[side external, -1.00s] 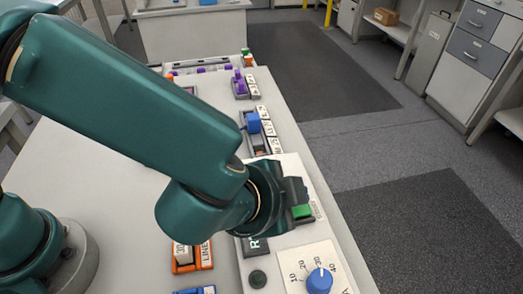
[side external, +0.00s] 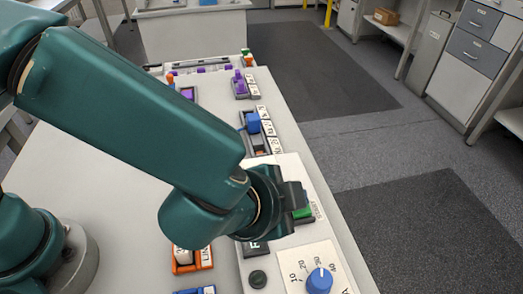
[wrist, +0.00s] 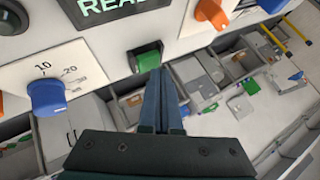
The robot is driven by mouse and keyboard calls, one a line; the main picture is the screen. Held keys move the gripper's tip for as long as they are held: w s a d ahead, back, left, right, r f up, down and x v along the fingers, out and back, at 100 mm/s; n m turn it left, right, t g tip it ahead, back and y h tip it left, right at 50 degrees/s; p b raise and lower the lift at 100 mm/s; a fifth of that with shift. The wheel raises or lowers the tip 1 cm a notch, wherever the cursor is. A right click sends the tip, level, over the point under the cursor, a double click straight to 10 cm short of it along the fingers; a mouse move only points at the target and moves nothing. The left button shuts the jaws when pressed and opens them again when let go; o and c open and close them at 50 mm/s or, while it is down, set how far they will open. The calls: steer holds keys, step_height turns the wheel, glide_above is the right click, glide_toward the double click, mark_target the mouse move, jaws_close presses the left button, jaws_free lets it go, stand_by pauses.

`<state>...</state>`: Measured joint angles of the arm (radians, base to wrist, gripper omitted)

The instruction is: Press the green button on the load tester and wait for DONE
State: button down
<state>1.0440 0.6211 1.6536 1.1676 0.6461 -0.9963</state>
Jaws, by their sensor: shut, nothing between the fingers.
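The green button (side external: 303,212) sits in a dark housing on the light tester panel (side external: 285,240). In the wrist view, the green button (wrist: 148,59) lies just beyond my fingertips. My gripper (wrist: 160,73) is shut and empty, with its two fingers side by side. In the side view my gripper (side external: 294,196) is over the button and partly hides it. I cannot tell whether the tips touch the button. The display (wrist: 125,8) shows letters starting "REA", cut off by the frame edge; in the side view my wrist hides most of it.
A blue knob (side external: 319,280) on a numbered dial and a dark round button (side external: 258,278) are near the button. An orange knob (wrist: 211,14) is to its right in the wrist view. A blue-handled device (side external: 253,123) stands farther back on the bench.

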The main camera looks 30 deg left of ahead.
steer(key=shift+f, duration=0.55)
stand_by(0.7)
steer(key=shift+r, duration=1)
steer(key=shift+r, duration=2.5)
steer(key=shift+w+a, duration=0.1)
